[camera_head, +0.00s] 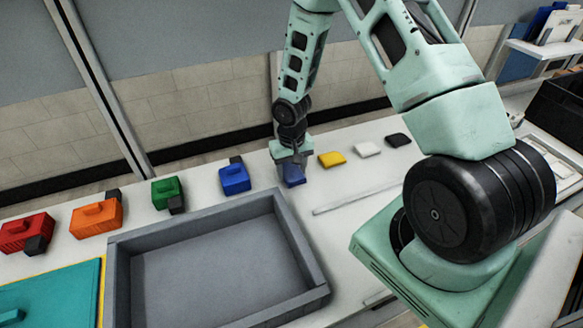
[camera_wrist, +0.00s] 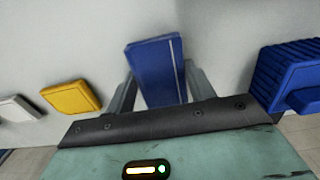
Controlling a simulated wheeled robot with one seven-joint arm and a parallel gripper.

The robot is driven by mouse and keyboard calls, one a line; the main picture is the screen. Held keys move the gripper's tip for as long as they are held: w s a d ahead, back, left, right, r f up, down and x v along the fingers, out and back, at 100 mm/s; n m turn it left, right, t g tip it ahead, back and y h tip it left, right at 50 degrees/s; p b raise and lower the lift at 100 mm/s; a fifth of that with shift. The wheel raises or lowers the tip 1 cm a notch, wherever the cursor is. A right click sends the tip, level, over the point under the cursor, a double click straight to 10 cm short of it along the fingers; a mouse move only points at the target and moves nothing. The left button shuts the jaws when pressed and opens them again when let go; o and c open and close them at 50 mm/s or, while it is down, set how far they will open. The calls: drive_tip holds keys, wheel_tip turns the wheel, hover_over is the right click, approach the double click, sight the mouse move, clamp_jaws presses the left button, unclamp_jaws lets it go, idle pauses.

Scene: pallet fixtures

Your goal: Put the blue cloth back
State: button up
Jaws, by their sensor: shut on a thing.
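The blue cloth (camera_wrist: 157,70) is a folded flat block between the fingers of my gripper (camera_wrist: 160,92) in the wrist view. In the head view the cloth (camera_head: 293,177) shows under my gripper (camera_head: 291,162), at the row of small items along the back of the white table. My gripper is shut on it. I cannot tell whether the cloth touches the table. The cloth is between a blue block-like item (camera_head: 235,179) on the left and a yellow cloth (camera_head: 332,159) on the right. The yellow cloth also shows in the wrist view (camera_wrist: 71,97).
A white cloth (camera_head: 367,149) and a black one (camera_head: 398,140) lie further right. Green (camera_head: 167,192), orange (camera_head: 96,217) and red (camera_head: 27,232) items stand to the left. A grey empty tray (camera_head: 300,252) lies in front. A teal board (camera_head: 50,290) is at front left.

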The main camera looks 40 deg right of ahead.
sight(292, 171)
drive_tip(key=shift+f, duration=0.2)
drive_tip(key=o, duration=1)
drive_tip(key=shift+r, duration=0.15)
wheel_tip(292, 171, up, 11)
drive_tip(key=b, duration=0.2)
drive_tip(key=s+a+r+n, duration=0.35)
drive_tip(key=a+r, duration=0.25)
drive_tip(key=a, duration=0.4)
drive_tip(key=s+a+r+n, duration=0.3)
drive_tip(key=s+a, duration=0.4)
drive_tip(key=s, duration=0.3)
drive_tip(key=s+a+r+n, duration=0.4)
drive_tip(key=s+a, duration=0.3)
drive_tip(key=s, duration=0.3)
drive_tip(key=shift+s+a+r+y, duration=0.15)
drive_tip(key=shift+s+a+y, duration=0.05)
drive_tip(key=shift+s+y, duration=0.1)
